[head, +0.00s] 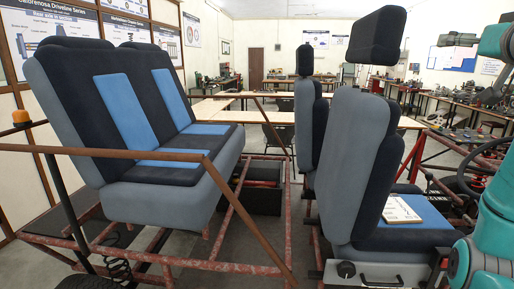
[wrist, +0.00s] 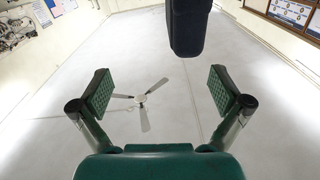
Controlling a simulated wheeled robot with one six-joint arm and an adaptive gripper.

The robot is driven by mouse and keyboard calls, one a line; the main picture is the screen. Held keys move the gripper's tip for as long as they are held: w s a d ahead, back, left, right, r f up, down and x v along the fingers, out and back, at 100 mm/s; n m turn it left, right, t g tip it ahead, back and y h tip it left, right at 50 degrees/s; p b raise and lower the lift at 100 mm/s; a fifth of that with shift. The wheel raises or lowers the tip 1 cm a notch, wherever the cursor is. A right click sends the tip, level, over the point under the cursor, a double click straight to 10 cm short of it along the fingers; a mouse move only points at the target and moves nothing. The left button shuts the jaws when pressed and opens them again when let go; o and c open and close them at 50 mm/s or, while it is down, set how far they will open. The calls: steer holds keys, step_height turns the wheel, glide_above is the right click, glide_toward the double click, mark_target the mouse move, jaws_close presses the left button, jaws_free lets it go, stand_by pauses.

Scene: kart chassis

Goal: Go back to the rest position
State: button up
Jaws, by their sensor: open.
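My gripper (wrist: 158,92) is open and empty in the wrist view, its two padded fingers spread wide apart. The wrist camera faces the ceiling, with a fan (wrist: 140,99) seen between the fingers. A dark headrest (wrist: 188,25) shows at the top of the wrist view, beyond the fingers. In the head view, parts of my teal arm (head: 492,225) show at the right edge. My gripper's fingers cannot be made out there.
A blue and grey double seat (head: 125,110) stands on a red tube frame (head: 150,262) at left. A single seat (head: 350,165) with a headrest (head: 376,36) is right of centre, a booklet (head: 402,209) on its cushion. A steering wheel (head: 462,170) is near my arm. Tables stand behind.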

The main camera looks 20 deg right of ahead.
steer(key=w+a+f+y, duration=0.15)
steer(key=w+f, duration=0.45)
steer(key=f, duration=0.7)
steer(key=w+a+f+y, duration=0.1)
steer(key=w+a+f, duration=0.3)
steer(key=f, duration=0.9)
steer(key=a+f+y, duration=0.1)
steer(key=a+f, duration=0.6)
steer(key=f, duration=0.7)
steer(key=a+f, duration=0.8)
steer(key=f, duration=0.5)
steer(key=s+a+f+n+y, duration=0.3)
steer(key=s+a+f, duration=1.25)
steer(key=s, duration=0.25)
steer(key=s+a+r+n+y, duration=0.1)
steer(key=s+a, duration=0.3)
steer(key=s, duration=0.7)
steer(key=s+a+r+n+y, duration=0.1)
steer(key=s+a+n, duration=0.2)
steer(key=s, duration=0.8)
steer(key=shift+a+r+n+g+y, duration=0.3)
steer(key=shift+a+r+y, duration=0.05)
steer(key=shift+a, duration=0.5)
steer(key=shift+s, duration=0.1)
